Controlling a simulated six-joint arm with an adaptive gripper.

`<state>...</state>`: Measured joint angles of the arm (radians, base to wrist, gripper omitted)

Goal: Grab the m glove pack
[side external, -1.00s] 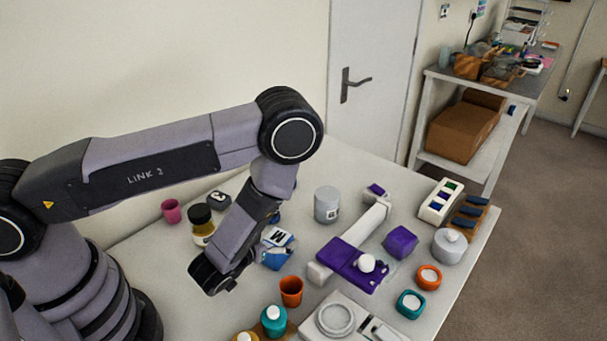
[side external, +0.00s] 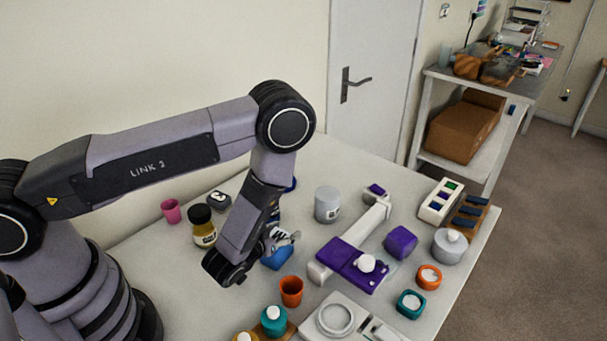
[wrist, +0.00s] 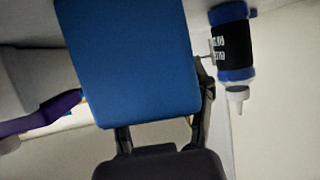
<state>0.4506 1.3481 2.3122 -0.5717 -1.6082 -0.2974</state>
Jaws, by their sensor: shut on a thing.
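The blue M glove pack (side external: 277,257) is on the table side of my arm in the side view, partly hidden behind my wrist. Its white top with dark lettering is only partly visible. In the wrist view, the pack shows as a large plain blue face (wrist: 130,60) filling the upper middle. My gripper (wrist: 163,130) is shut on the pack, with its dark fingers at the pack's lower edge and right side. Whether the pack touches the table cannot be told.
A blue-capped bottle (wrist: 232,45) is right of the pack in the wrist view. In the side view, an orange cup (side external: 291,291), a grey tub (side external: 327,205), a purple-topped stand (side external: 340,258) and an amber jar (side external: 203,232) stand around the pack.

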